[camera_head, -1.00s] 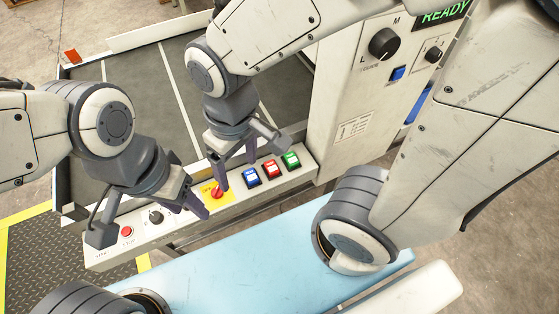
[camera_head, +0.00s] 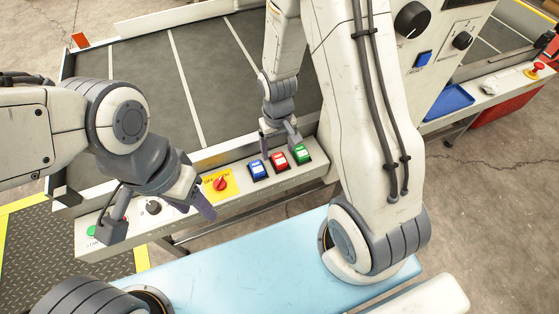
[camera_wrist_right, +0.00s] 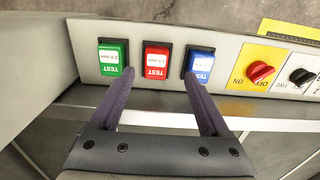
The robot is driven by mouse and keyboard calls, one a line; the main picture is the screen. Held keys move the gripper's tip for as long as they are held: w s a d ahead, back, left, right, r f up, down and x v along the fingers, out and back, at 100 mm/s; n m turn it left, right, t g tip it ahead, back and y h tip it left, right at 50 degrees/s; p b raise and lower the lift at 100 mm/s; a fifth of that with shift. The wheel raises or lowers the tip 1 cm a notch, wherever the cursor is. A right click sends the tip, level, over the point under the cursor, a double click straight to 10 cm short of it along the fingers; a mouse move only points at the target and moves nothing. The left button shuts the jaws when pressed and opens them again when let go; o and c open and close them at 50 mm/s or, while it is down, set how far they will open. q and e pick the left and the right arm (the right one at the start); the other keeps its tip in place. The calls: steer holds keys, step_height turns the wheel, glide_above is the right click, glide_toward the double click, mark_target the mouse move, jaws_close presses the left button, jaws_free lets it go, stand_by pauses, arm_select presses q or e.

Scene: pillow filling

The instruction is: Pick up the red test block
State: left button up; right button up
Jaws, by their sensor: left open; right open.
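The red test block (camera_head: 279,160) sits in a dark square recess on the white control ledge, between the blue block (camera_head: 258,169) and the green block (camera_head: 302,153). In the right wrist view the red block (camera_wrist_right: 156,62) is upside down and centred beyond my fingertips. My right gripper (camera_head: 281,147) is open and empty, just behind the row in the head view. In the wrist view its purple fingers (camera_wrist_right: 159,76) point at either side of the red block, with no contact visible. My left gripper (camera_head: 160,222) is open and empty over the ledge's left end.
A red rotary switch on a yellow plate (camera_head: 220,184) lies left of the blocks. A black knob (camera_head: 152,207) and green button (camera_head: 92,231) are near my left gripper. A grey conveyor bed (camera_head: 140,90) lies behind the ledge. A blue tray (camera_head: 447,102) stands at right.

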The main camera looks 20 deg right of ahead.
mark_target(279, 159)
steer(key=f, duration=0.4)
steer(key=shift+w+d+f, duration=0.15)
steer(key=shift+d+f, duration=0.15)
steer(key=shift+f, duration=0.1)
jaws_close()
